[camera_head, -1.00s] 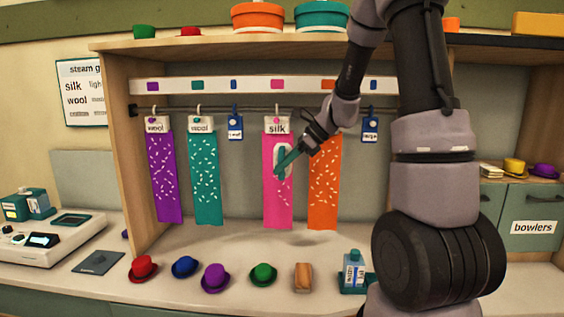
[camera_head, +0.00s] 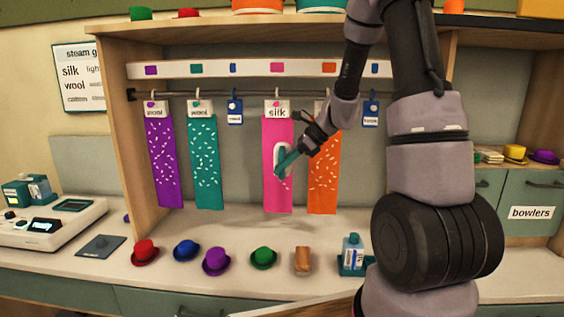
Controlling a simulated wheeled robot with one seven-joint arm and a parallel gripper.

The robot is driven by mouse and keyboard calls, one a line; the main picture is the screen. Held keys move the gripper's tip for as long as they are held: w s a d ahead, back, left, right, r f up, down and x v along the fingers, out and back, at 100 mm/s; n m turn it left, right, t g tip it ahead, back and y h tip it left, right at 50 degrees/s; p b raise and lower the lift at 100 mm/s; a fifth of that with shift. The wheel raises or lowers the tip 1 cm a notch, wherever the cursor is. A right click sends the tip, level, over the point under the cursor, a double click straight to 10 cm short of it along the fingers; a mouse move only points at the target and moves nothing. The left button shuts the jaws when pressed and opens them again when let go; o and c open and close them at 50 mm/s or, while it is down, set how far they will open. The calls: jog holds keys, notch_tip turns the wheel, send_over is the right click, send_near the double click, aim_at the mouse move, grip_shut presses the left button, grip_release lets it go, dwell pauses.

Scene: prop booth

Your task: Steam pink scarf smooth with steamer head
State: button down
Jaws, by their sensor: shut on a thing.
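The pink scarf (camera_head: 277,200) hangs from the rail under a tag reading "silk". Its upper part looks plain, and a few small pale marks show low on its right side. My gripper (camera_head: 301,149) is shut on the teal handle of the steamer head (camera_head: 288,157), coming from the upper right. The steamer's pale head is in front of the scarf's middle, toward its right edge. I cannot tell whether it touches the cloth.
A purple scarf (camera_head: 164,180), a teal scarf (camera_head: 206,175) and an orange scarf (camera_head: 323,185) hang alongside, flecked with pale marks. Several small hats, a brown block (camera_head: 303,261) and a bottle (camera_head: 353,252) line the counter (camera_head: 215,284). My arm blocks the right side.

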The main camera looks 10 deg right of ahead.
notch_tip(320, 180, down, 11)
dwell(1.8)
dwell(1.5)
